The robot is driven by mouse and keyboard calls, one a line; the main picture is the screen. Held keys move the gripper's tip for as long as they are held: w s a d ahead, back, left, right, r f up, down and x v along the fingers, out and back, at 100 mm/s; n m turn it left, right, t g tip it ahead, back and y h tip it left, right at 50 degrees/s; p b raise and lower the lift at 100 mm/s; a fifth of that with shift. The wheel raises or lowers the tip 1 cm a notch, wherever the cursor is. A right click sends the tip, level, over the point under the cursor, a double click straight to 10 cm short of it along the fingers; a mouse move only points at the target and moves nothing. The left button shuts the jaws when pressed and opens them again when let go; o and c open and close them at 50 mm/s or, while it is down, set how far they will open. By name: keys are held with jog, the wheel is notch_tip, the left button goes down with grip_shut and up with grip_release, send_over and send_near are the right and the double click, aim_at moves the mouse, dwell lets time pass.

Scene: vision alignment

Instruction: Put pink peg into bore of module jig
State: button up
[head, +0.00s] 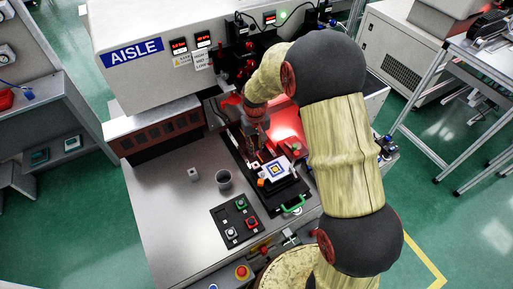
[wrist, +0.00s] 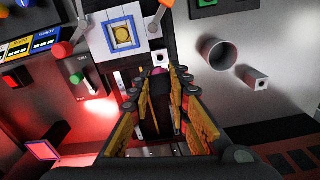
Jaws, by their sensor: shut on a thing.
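My gripper (wrist: 160,78) is shut, and a bit of the pink peg (wrist: 158,71) shows at its fingertips. Most of the peg is hidden by the fingers. Beyond the fingertips is a white plate (wrist: 143,45) with a blue square frame (wrist: 109,30) around a yellow round piece (wrist: 123,33), and a dark hole beside it. I take this plate as the module jig; it also shows in the head view (head: 286,167) on a black base. In the head view my gripper (head: 262,153) is just behind the plate. Whether the peg touches anything cannot be told.
A grey cup (head: 223,178) and a small white block (head: 193,174) with a hole stand left of the jig. A button panel (head: 238,219) lies in front, and a green handle (head: 293,207) is at the base's front. The left side of the steel table (head: 160,205) is clear.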

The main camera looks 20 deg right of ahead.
dwell(0.3)
jog(key=shift+f+b, duration=1.35)
jog(key=shift+f, duration=1.55)
jog(key=shift+f+b, duration=0.35)
jog(key=shift+f, duration=1.25)
jog(key=o, duration=1)
notch_tip(320, 180, up, 12)
dwell(0.3)
dwell(0.5)
